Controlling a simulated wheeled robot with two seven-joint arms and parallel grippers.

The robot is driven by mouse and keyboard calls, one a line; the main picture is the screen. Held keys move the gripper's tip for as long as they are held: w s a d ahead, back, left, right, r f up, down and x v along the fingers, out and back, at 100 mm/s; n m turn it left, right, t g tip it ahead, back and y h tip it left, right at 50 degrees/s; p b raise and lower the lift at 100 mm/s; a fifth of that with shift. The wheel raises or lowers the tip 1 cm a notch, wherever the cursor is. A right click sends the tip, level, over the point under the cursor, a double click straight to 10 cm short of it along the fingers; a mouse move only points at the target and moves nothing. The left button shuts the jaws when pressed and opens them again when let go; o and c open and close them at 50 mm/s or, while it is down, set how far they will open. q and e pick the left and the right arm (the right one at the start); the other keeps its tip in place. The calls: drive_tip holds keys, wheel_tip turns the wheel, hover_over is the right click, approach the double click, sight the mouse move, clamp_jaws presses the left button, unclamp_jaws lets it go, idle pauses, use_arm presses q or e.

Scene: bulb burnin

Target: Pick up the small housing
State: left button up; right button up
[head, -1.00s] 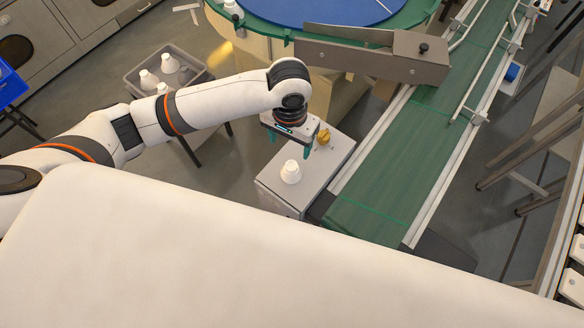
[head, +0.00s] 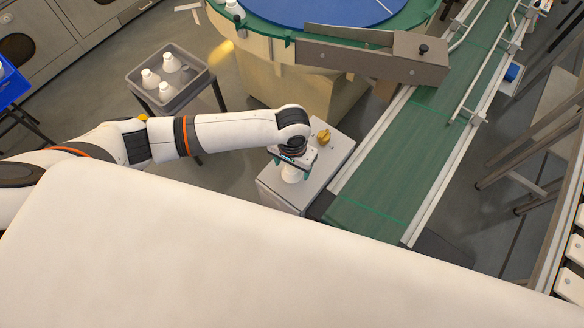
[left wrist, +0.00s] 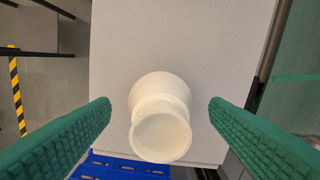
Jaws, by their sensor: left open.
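The small housing (left wrist: 160,118) is a white, flared, bulb-like piece standing on a light grey box top (left wrist: 185,45). In the head view the housing (head: 291,174) is partly hidden under my left gripper (head: 293,163). In the left wrist view the green ribbed fingers of my left gripper (left wrist: 160,110) are open, one on each side of the housing, with a gap on both sides. The fingers are not touching it. My right gripper is not in view.
A green conveyor (head: 385,190) runs along the right. A grey crate (head: 190,92) with several white housings stands at the left. A round blue-topped table (head: 300,8) is behind.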

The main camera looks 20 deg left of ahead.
use_arm(q)
drive_tip(key=shift+c, duration=0.3)
drive_tip(key=c, duration=1)
